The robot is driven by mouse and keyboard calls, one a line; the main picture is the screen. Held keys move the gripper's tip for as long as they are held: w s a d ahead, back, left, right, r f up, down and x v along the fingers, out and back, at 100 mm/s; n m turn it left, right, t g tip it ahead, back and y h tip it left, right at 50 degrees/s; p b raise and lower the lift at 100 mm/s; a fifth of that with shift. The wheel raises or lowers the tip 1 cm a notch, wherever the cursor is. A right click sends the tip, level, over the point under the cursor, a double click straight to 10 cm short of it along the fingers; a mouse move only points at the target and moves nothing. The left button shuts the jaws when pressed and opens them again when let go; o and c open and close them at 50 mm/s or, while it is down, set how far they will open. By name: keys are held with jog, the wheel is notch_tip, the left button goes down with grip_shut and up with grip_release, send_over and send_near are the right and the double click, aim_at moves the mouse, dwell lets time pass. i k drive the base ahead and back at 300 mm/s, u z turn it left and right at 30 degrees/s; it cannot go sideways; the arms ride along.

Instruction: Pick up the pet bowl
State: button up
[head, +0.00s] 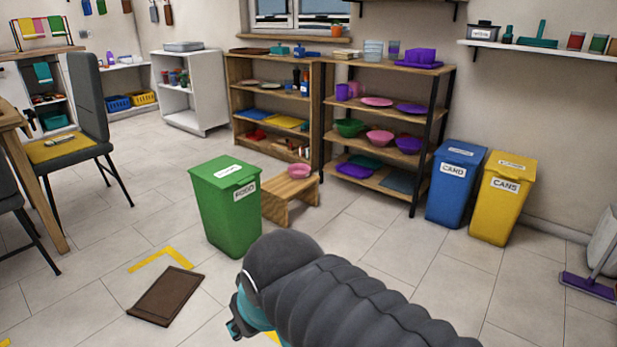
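A small pink bowl (299,171), which looks like the pet bowl, sits upright on a low wooden step stool (277,195) in front of the shelves. My gripper (236,328) shows only in part at the bottom middle, beyond the dark ribbed cover of my arm. It is well apart from the bowl, nearer to me and lower in the picture. Its fingers are mostly hidden, so I cannot tell whether it is open or shut.
A green lidded bin (226,207) stands just left of the stool. Blue (456,185) and yellow (502,200) bins stand at the right. The shelf (411,160) behind holds other bowls and plates. A brown mat (166,296) lies on the tiled floor. Floor right of the stool is clear.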

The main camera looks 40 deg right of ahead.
aim_at(299, 171)
jog(key=z, duration=0.75)
jog(key=i, duration=0.8)
jog(key=z, duration=1.1)
jog(key=i, duration=1.35)
jog(key=u, duration=0.5)
jog(key=i, duration=0.9)
jog(key=u, duration=1.25)
jog(key=i, duration=0.45)
jog(key=u, duration=0.45)
